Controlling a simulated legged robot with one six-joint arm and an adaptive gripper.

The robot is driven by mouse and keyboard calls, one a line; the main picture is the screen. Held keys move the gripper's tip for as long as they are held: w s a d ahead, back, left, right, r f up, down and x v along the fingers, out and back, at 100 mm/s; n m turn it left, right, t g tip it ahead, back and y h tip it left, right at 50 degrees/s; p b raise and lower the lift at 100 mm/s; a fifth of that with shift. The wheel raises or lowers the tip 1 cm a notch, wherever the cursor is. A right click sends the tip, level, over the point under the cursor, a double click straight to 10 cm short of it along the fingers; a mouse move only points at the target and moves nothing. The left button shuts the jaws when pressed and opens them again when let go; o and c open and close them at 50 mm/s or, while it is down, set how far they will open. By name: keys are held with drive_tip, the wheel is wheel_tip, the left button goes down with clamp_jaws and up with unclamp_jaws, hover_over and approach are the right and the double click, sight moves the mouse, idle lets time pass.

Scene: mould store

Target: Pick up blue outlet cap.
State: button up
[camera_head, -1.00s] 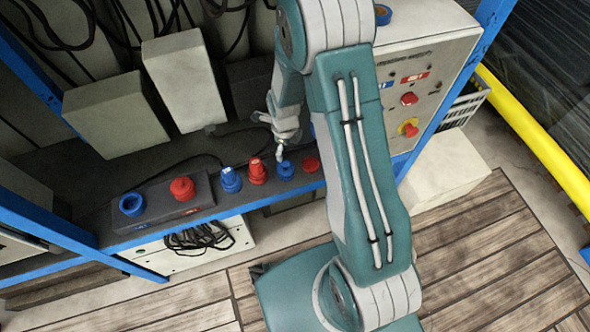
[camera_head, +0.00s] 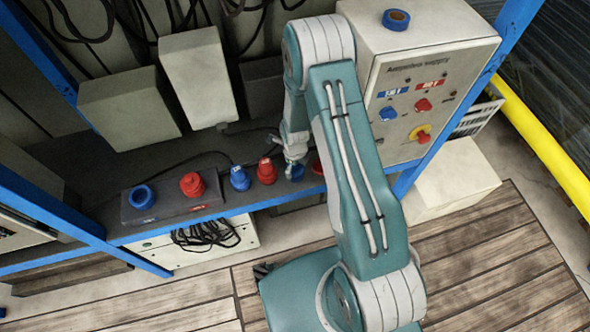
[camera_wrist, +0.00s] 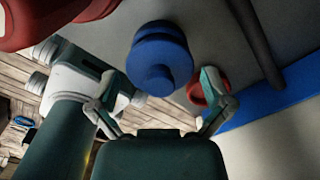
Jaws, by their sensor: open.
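The blue outlet cap (camera_wrist: 159,60) is round, with a smaller round knob facing the camera in the wrist view. In the head view the cap (camera_head: 297,174) stands on the dark shelf (camera_head: 100,212), partly hidden behind my gripper (camera_head: 293,163). In the wrist view my gripper (camera_wrist: 160,86) is open. One finger is on each side, and the cap is centred just beyond the fingertips. Nothing is held. I cannot tell whether a finger touches the cap.
A red ring-like part (camera_wrist: 196,94) lies close to the right finger. A red plug (camera_head: 267,171) and blue plug (camera_head: 239,179) stand left of the cap. A grey block (camera_head: 165,208) carries blue and red fittings. A control box (camera_head: 432,60) stands right. The shelf's blue edge (camera_head: 235,211) runs in front.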

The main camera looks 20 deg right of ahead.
drive_tip(key=c, duration=0.8)
drive_tip(key=shift+o, duration=0.2)
drive_tip(key=shift+s, duration=0.1)
